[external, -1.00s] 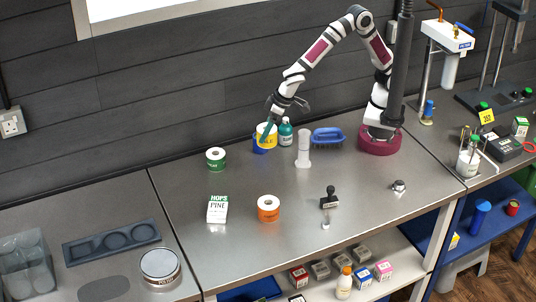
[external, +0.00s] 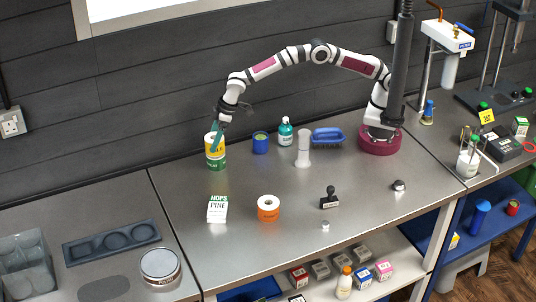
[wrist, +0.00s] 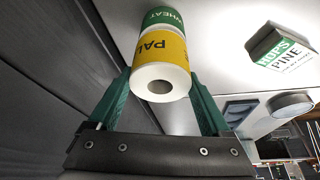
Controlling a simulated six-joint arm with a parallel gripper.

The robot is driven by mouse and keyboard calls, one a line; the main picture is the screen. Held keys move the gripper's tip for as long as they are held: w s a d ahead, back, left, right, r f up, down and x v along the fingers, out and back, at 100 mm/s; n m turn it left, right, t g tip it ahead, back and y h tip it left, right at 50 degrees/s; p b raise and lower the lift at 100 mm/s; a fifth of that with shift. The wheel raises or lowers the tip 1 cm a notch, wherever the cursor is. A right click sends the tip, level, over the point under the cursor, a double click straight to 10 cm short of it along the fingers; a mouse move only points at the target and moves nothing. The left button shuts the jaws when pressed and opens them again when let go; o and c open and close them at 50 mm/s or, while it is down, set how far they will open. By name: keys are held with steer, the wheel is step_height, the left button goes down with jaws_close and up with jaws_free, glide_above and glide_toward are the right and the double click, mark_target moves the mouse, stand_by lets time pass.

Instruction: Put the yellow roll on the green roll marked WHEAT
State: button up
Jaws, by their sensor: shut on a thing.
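The yellow roll (external: 211,151), marked PAL in the wrist view (wrist: 163,50), is upright directly above the green roll (external: 216,163). No gap shows between them, and their edges look nearly lined up. The green roll stands on the bench and reads WHEAT in the wrist view (wrist: 161,17). My gripper (external: 216,137) is shut on the yellow roll, with one green finger on each side of it (wrist: 160,95). The finger contact is partly hidden by the roll.
A blue roll (external: 260,143), a teal bottle (external: 285,134) and a white post (external: 303,150) stand to the right. The HOPS PINE box (external: 217,210) and an orange roll (external: 268,209) are nearer the front. The bench left of the green roll is clear.

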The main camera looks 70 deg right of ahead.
steer(key=shift+f, duration=0.25)
steer(key=shift+f, duration=0.1)
steer(key=o, duration=1.4)
steer(key=v, duration=1.2)
steer(key=s+d+r+m, duration=0.2)
steer(key=s+d+r, duration=0.15)
steer(key=d, duration=0.45)
steer(key=s+d+r+m+g+h, duration=0.1)
steer(key=s+d+r+m+g, duration=0.2)
steer(key=s+d, duration=1.05)
steer(key=s+d+f+m, duration=0.2)
steer(key=s+d+m, duration=0.1)
steer(key=s, duration=0.6)
steer(key=s+d+f+m+g, duration=0.1)
steer(key=s+d+f+m, duration=0.1)
steer(key=s, duration=0.8)
steer(key=shift+d+f+m+y, duration=0.2)
steer(key=shift+d+m+y, duration=0.1)
steer(key=shift+d+m, duration=0.55)
